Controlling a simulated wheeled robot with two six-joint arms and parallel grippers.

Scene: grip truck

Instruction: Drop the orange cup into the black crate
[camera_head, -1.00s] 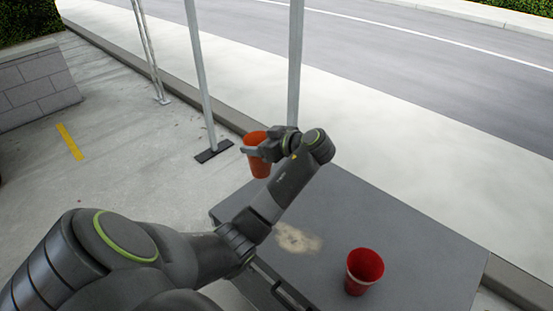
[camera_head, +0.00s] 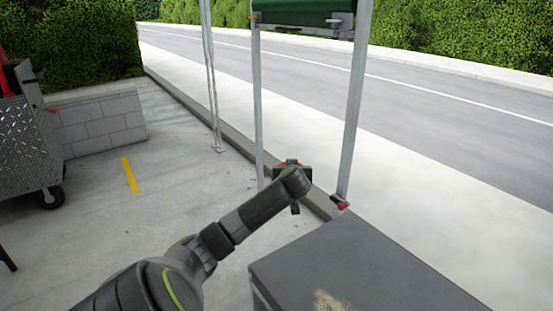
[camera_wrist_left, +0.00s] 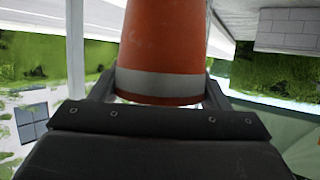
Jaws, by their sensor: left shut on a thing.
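The orange cup (camera_wrist_left: 162,45), with a pale grey band, fills the upper middle of the left wrist view. My left gripper (camera_wrist_left: 160,92) is shut on it, one finger on each side. In the head view my left gripper (camera_head: 292,175) is held out beyond the left corner of the dark table. Only a sliver of orange (camera_head: 291,161) shows there; my own wrist hides most of the cup. I see no black crate in either view. My right gripper is not in view.
The dark grey table (camera_head: 370,265) stands at the lower right, with a worn patch on top. Metal posts (camera_head: 355,100) stand behind my left gripper. A metal cart (camera_head: 28,140) and a block wall (camera_head: 100,122) are at the left. Open pavement (camera_head: 90,240) lies between.

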